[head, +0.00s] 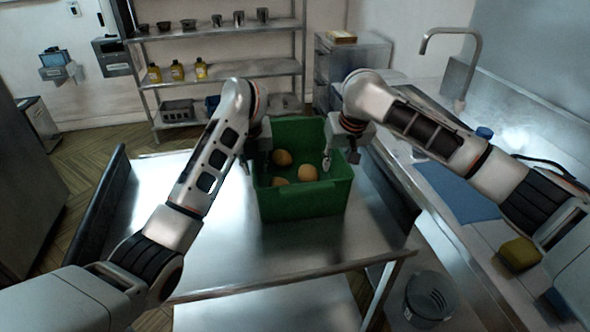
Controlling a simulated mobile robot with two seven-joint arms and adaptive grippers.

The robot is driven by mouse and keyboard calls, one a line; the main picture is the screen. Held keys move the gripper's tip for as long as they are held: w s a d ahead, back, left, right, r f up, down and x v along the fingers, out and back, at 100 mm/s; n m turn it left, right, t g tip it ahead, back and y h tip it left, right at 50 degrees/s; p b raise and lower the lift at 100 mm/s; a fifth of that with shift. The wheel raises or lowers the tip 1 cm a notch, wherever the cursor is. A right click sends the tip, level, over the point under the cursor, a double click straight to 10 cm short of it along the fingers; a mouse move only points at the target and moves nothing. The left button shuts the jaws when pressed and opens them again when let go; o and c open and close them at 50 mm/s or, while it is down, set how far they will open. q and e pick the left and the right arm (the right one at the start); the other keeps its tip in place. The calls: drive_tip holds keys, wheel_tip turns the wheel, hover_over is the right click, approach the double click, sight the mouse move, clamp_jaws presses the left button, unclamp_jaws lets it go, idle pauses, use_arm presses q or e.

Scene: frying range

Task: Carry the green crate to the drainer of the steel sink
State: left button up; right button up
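The green crate (305,203) stands on the steel table, upright, with a few round orange-brown items (307,172) inside. My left gripper (256,163) is at the crate's left wall, its fingers apart near the rim. My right gripper (341,160) is at the right wall, its fingers spread, one over the inside and one on the outer side. Neither gripper looks closed on the rim. The steel sink's tap (451,52) rises at the upper right. My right arm hides part of the sink counter, and I cannot make out the drainer clearly.
The steel table (230,255) has bare room in front and to the left of the crate. On the right counter lie a blue mat (460,192) and a yellow sponge (519,254). Shelves (222,80) stand behind.

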use_arm(q)
clamp_jaws()
use_arm(e)
clamp_jaws()
use_arm(q)
drive_tip(key=shift+r, duration=0.1)
use_arm(e)
drive_tip(key=shift+r, duration=0.15)
